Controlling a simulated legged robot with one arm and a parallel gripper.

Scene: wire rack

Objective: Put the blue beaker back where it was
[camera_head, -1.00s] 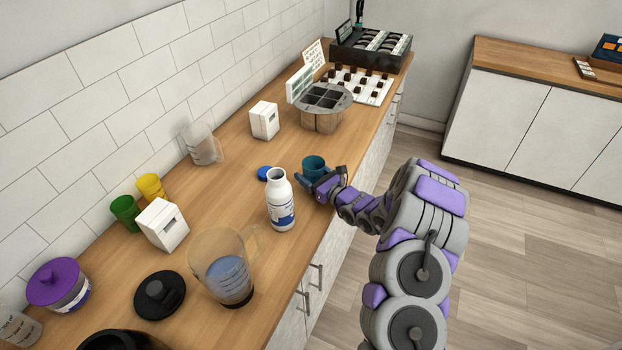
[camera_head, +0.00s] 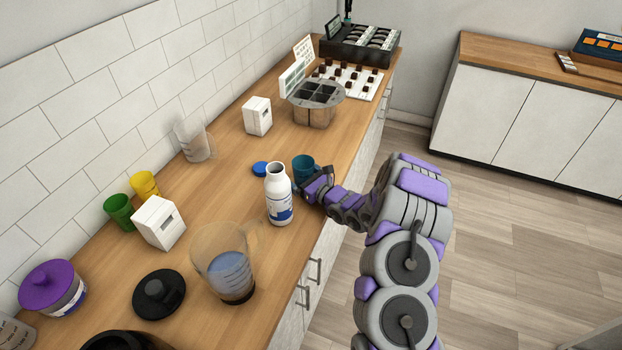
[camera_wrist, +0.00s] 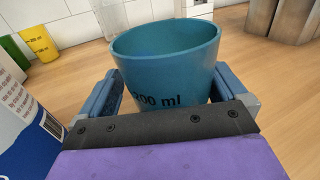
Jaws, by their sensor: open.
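The blue beaker (camera_head: 303,168), teal and marked 200 ml, stands upright on the wooden counter just behind and right of the white bottle. In the wrist view the beaker (camera_wrist: 168,62) is directly in front of my gripper (camera_wrist: 160,95), with its lower part between the two fingers. The fingers are open, one on each side of it; whether they touch it I cannot tell. In the head view my gripper (camera_head: 312,188) is at the beaker's near right side. The beaker's base is hidden by the gripper in the wrist view.
A white bottle (camera_head: 278,195) stands close left of the gripper, with a blue cap (camera_head: 262,169) behind it. A clear jug (camera_head: 226,262) is nearer. Green (camera_head: 119,212) and yellow (camera_head: 144,185) beakers stand by the wall. A round metal rack (camera_head: 317,105) is farther back. Counter between is clear.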

